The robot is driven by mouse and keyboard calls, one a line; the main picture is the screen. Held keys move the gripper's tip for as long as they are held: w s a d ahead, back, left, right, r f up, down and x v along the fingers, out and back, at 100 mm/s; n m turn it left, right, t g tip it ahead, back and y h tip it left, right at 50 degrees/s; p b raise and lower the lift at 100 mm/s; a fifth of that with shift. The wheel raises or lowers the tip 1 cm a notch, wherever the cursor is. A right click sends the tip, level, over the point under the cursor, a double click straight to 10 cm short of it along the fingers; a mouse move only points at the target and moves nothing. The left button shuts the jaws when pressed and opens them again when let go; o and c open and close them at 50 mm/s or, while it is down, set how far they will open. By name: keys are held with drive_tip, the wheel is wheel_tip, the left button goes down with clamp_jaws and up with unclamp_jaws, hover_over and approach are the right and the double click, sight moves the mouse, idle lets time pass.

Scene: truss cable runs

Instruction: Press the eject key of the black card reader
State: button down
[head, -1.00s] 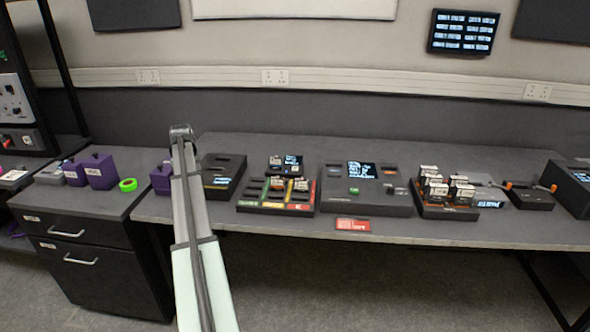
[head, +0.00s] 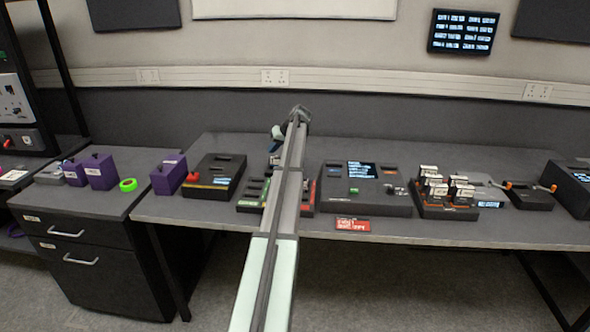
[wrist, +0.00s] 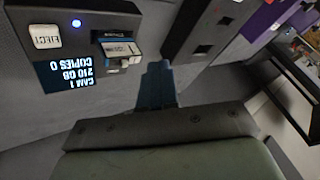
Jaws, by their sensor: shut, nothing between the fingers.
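In the wrist view, the dark card reader (wrist: 93,28) is at the upper left, seen upside down. It has a pale key (wrist: 45,36) marked EJECT, a blue light beside it and a lit screen (wrist: 65,74) reading CAM 1, 210 GB, COPIES 0. A card (wrist: 120,50) sits in its slot. My gripper (wrist: 157,72) is shut and empty, to the right of the card and apart from the eject key. In the head view, my arm hides most of the reader behind the coloured tray (head: 248,194).
A black box with slots and a red part (head: 214,177) stands left of my arm, beside a purple block (head: 168,175). A larger console (head: 365,200) with a screen stands to the right, then a rack of cards (head: 445,210). A red label (head: 352,225) is on the front edge.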

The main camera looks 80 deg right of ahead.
drive_tip(key=s+d+r+m+t+h, duration=0.1)
drive_tip(key=s+d+r, duration=0.1)
drive_tip(key=s, duration=0.7)
drive_tip(key=shift+s+d+m, duration=0.3)
drive_tip(key=shift+s+d, duration=0.05)
drive_tip(key=shift+d, duration=0.1)
drive_tip(key=shift+f, duration=4.35)
drive_tip(key=shift+f, duration=0.2)
drive_tip(key=shift+f, duration=0.15)
drive_tip(key=shift+f, duration=0.55)
drive_tip(key=shift+r, duration=0.95)
